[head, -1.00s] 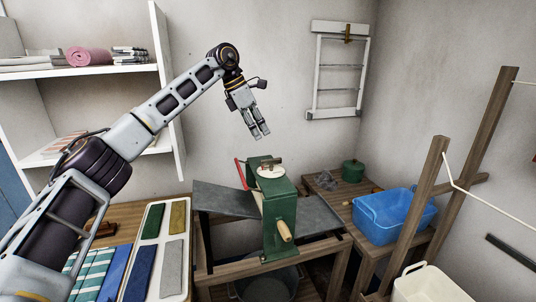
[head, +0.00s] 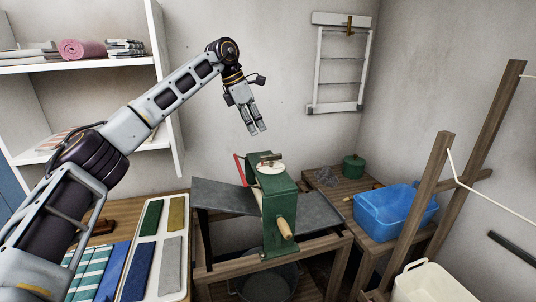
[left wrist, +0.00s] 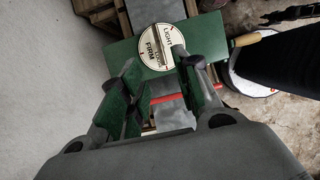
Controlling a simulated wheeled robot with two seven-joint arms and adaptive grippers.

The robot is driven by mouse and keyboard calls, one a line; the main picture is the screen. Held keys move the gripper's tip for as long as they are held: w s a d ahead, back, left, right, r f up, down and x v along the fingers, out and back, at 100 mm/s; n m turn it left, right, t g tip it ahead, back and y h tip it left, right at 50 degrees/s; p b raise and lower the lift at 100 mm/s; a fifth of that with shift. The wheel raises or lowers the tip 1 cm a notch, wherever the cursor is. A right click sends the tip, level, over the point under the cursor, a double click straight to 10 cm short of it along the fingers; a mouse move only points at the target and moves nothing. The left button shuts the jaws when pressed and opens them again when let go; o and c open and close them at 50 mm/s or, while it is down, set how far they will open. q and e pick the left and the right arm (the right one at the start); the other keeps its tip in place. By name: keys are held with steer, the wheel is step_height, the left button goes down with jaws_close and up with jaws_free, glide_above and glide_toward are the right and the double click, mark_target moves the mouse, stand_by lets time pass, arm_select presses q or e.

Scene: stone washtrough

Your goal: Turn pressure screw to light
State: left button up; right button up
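The pressure screw (head: 270,157) is a small bar-shaped handle on top of the green mangle (head: 280,212). A round white dial (head: 268,168) lies around its base. In the left wrist view the dial (left wrist: 154,54) carries the words LIGHT and FIRM, with a dark bar across it. My left gripper (head: 253,131) hangs above and slightly left of the screw, fingers down, apart from it. In the left wrist view its fingers (left wrist: 158,76) are spread with nothing between them, and one finger covers part of the dial's right edge. My right gripper is not in view.
A blue tub (head: 393,211) and a green pot (head: 353,167) stand to the right. Wooden posts rise farther right. Shelves stand at left.

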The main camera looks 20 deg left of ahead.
mark_target(271, 157)
arm_select(q)
steer(key=x, duration=1.2)
jaws_close()
